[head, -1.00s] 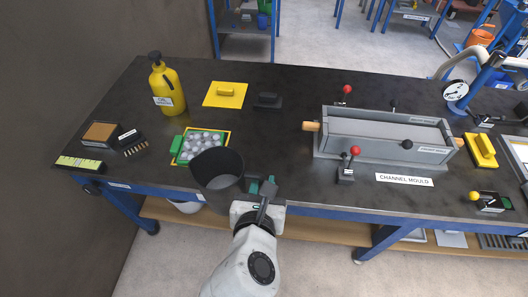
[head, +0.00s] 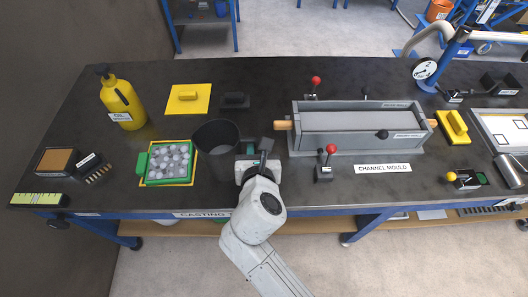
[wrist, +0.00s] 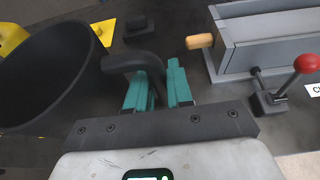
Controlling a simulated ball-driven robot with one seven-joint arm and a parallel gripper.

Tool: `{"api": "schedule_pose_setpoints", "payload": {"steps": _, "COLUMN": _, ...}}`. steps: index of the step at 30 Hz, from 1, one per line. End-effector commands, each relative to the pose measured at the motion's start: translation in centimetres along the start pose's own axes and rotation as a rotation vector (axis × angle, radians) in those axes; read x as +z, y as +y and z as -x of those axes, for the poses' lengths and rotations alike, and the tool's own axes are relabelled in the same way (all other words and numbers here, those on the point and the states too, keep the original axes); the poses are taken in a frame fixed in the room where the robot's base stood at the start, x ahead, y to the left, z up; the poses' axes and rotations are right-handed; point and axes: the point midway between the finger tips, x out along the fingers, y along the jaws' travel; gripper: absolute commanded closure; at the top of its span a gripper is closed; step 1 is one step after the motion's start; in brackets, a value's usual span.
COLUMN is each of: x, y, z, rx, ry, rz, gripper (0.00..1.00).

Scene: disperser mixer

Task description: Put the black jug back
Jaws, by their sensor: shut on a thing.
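The black jug (head: 212,164) is a dark open-topped vessel, held upright over the dark bench top in the head view. It looks empty inside. In the wrist view the jug (wrist: 45,75) fills the left side, its handle reaching to the green fingers. My gripper (head: 252,165) is shut on the jug's handle, to the right of the jug. The gripper also shows in the wrist view (wrist: 158,88). I cannot tell whether the jug's base touches the bench.
A green tray of pale balls (head: 168,163) sits just left of the jug. Behind are a yellow float (head: 188,98) and a black handled block (head: 235,100). A yellow oil can (head: 122,102) stands back left. The grey channel mould (head: 355,128) and a red-knobbed lever (head: 325,163) are right.

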Motion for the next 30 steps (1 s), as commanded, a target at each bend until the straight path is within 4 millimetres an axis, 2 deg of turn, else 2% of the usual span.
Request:
{"api": "schedule_pose_setpoints", "payload": {"steps": 3, "x": -1.5, "y": -0.8, "z": -2.3, "rx": -0.001, "ry": 0.0, "rz": 0.001, "gripper": 1.0}}
{"api": "schedule_pose_setpoints", "payload": {"steps": 9, "x": -2.8, "y": -1.7, "z": -4.7, "rx": 0.001, "ry": -0.002, "rz": 0.0, "gripper": 1.0}}
{"api": "schedule_pose_setpoints", "payload": {"steps": 16, "x": -3.7, "y": -2.3, "z": -6.1, "rx": 0.0, "ry": -0.001, "rz": -0.001, "gripper": 1.0}}
{"api": "schedule_pose_setpoints", "payload": {"steps": 22, "x": -6.1, "y": -2.1, "z": -7.0, "rx": 0.002, "ry": -0.001, "rz": 0.0, "gripper": 1.0}}
{"api": "schedule_pose_setpoints", "payload": {"steps": 30, "x": -6.3, "y": -2.1, "z": -7.0, "rx": 0.003, "ry": -0.003, "rz": -0.001, "gripper": 1.0}}
